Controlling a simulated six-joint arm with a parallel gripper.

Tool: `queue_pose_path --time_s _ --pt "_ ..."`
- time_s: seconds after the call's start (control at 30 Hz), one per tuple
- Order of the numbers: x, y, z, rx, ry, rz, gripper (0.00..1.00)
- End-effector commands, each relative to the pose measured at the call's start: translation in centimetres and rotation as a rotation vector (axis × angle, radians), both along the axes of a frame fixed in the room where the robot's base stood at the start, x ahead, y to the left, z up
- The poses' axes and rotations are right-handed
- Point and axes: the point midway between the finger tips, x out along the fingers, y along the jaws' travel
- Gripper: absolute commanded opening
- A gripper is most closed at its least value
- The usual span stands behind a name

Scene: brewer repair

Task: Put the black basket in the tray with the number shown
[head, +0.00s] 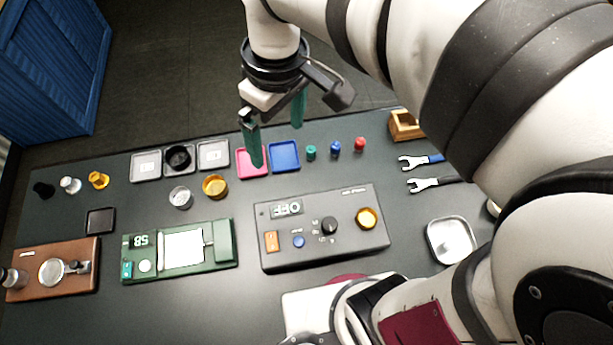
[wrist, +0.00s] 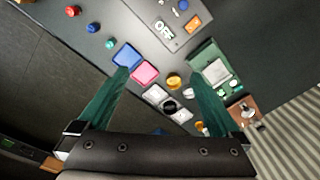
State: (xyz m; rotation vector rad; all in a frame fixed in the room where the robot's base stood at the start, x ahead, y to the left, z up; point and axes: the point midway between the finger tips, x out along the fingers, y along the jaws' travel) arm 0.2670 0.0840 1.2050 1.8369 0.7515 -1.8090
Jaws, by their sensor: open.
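The black basket (head: 178,158) is a round black ring. It sits in the middle one of three grey square trays in the head view, and it also shows in the wrist view (wrist: 169,106). The left grey tray (head: 146,165) and right grey tray (head: 214,155) hold no basket. Their markings are too small to read. The green device (head: 222,262) has a small display (head: 142,240) with upside-down digits that look like 58. My gripper (head: 277,140) is open and empty, raised above the table near the pink and blue trays, right of the black basket.
A gold basket (head: 215,186) and a silver basket (head: 181,197) stand just in front of the grey trays. The pink tray (head: 252,171) and blue tray (head: 284,164) lie to the right. A grey control box (head: 285,250) reads OFF. Small coloured knobs and wrenches are farther right.

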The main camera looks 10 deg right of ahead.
Motion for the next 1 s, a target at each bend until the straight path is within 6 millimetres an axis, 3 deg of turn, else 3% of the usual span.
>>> queue_pose_path --time_s 0.03,0.1,0.2,0.27,1.0 --pt "-3.6 -2.2 -0.1 0.019 0.023 -0.289 0.99" --pt "-8.1 -3.9 -1.2 0.042 0.069 -0.679 0.99" --pt "-12.2 -4.8 -2.8 0.059 0.119 -1.038 0.99" --pt "-13.4 -4.9 -3.4 0.063 0.136 -1.148 0.99" --pt "-13.9 -4.9 -3.6 0.063 0.145 -1.198 0.99"
